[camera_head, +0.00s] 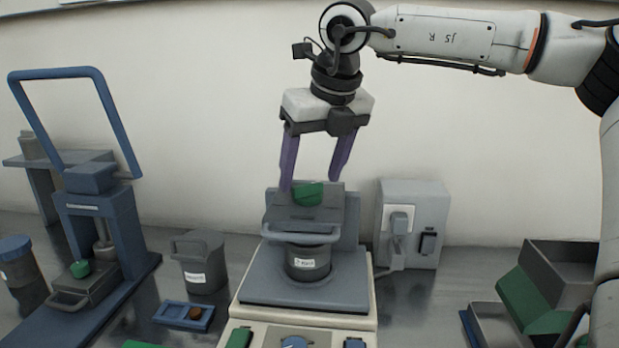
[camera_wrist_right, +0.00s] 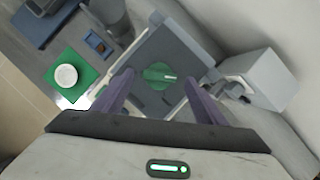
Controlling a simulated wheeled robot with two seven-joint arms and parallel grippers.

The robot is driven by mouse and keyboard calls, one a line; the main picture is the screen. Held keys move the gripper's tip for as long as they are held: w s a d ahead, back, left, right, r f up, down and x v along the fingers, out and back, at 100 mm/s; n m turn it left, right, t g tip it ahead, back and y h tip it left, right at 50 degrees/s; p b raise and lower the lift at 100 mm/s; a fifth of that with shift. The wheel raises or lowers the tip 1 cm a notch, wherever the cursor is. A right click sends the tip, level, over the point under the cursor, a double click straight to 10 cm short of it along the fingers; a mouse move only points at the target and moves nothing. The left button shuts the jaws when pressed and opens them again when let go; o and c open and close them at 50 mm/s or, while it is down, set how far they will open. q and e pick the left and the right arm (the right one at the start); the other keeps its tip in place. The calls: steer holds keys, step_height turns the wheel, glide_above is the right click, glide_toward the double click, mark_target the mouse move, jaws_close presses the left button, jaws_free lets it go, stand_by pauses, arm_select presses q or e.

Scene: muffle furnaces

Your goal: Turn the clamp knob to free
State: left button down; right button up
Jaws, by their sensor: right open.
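The green clamp knob (camera_head: 308,194) sits on top of the grey clamp frame (camera_head: 318,222) of the middle machine. A dark labelled pot (camera_head: 308,263) stands under that clamp. My right gripper (camera_head: 312,185) is open, pointing down above the knob, with its purple fingers apart. In the right wrist view the knob (camera_wrist_right: 159,76) shows beyond the fingertips, roughly midway between them, with a pale mark pointing right. I cannot tell whether a finger touches the knob. My left gripper is not in view.
A grey wall box (camera_head: 412,222) is right of the clamp; bins (camera_head: 555,270) stand far right.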

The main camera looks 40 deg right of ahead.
steer(key=shift+w+d+f, duration=0.1)
steer(key=shift+w+f, duration=0.2)
steer(key=shift+f, duration=0.35)
steer(key=c, duration=1.1)
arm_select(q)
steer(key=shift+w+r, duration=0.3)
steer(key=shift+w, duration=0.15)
arm_select(e)
steer(key=shift+o, duration=0.2)
